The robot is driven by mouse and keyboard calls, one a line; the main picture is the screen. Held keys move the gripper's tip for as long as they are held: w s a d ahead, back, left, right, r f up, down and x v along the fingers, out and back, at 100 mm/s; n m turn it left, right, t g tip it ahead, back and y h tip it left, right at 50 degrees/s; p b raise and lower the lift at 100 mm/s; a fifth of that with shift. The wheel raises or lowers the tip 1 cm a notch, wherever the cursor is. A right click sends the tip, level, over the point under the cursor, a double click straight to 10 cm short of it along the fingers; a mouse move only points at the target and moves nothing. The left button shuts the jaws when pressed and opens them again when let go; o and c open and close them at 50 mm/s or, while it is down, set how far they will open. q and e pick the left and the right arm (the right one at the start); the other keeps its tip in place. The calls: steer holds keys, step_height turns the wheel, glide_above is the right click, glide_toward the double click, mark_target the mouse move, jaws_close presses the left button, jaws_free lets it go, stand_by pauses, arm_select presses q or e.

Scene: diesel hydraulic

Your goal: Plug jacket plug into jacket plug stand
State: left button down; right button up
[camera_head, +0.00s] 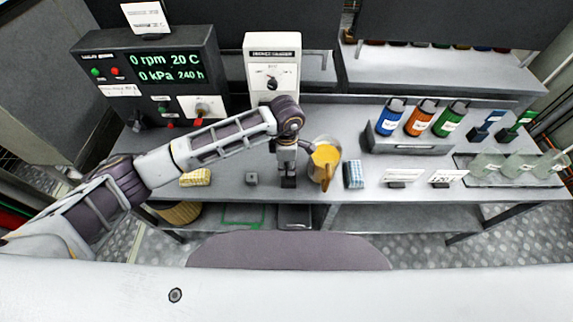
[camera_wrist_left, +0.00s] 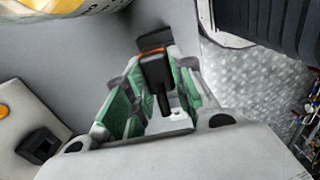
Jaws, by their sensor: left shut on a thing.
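My left gripper (camera_head: 288,176) reaches down over the front part of the bench, left of the yellow jug. In the left wrist view its green-padded fingers (camera_wrist_left: 158,100) are shut on the jacket plug (camera_wrist_left: 157,72), a dark piece with an orange band. The plug is hard to make out in the head view. A small grey block with a dark top (camera_head: 251,179), which looks like the jacket plug stand, sits on the bench just left of the gripper, apart from it. My right gripper is not in view.
The yellow jug (camera_head: 325,165) stands close right of the gripper. A white heater box (camera_head: 272,68) with a dial stands behind. Yellow sponge-like block (camera_head: 195,177) and blue checked block (camera_head: 353,175) lie either side. The bench's front edge is near.

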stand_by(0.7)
arm_select(q)
steer(key=shift+f+b, duration=1.45)
steer(key=shift+b, duration=0.2)
stand_by(0.6)
steer(key=c, duration=1.1)
jaws_free()
steer(key=shift+c, duration=0.2)
steer(key=shift+r, duration=6)
